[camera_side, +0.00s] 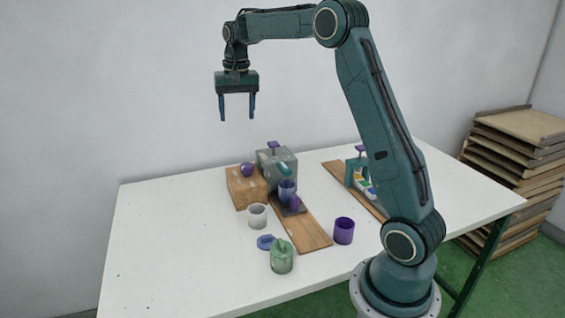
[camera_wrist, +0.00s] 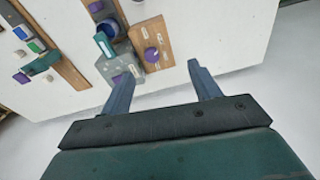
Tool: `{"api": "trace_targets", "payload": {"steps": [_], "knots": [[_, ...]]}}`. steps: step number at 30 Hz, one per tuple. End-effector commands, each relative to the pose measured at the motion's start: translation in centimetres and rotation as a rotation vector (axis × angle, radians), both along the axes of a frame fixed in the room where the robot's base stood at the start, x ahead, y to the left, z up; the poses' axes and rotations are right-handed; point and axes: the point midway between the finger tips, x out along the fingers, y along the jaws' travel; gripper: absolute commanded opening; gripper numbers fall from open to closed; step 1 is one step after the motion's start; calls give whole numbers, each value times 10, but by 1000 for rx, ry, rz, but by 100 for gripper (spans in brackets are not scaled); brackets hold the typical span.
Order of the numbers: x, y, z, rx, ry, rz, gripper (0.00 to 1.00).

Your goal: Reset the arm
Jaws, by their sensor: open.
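My gripper (camera_side: 238,108) is open and empty, raised high above the back of the white table (camera_side: 150,250) with its fingers pointing down. In the wrist view the two fingers of my gripper (camera_wrist: 158,88) are spread apart with nothing between them. The arm bends over from its base at the right front of the table. The gripper is well apart from everything on the table.
Below stand a wooden box (camera_side: 243,188), a grey machine (camera_side: 268,165) with a blue cup (camera_side: 287,190), a white cup (camera_side: 257,216), a green pot (camera_side: 281,258), a purple cup (camera_side: 344,231) and a teal rack (camera_side: 353,170). The table's left side is clear.

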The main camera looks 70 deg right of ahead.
Motion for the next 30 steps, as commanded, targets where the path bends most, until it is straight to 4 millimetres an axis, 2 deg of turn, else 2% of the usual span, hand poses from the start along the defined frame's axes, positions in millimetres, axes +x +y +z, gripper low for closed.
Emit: {"api": "trace_targets", "payload": {"steps": [1, 6, 15, 23, 30], "knots": [[-7, 13, 10, -8, -14, 29, 62], [-30, 48, 32, -30, -51, 121, 62], [-82, 104, 58, -68, -118, 281, 62], [-134, 146, 65, -102, -177, 419, 62], [-185, 177, 59, -133, -233, 546, 62]]}}
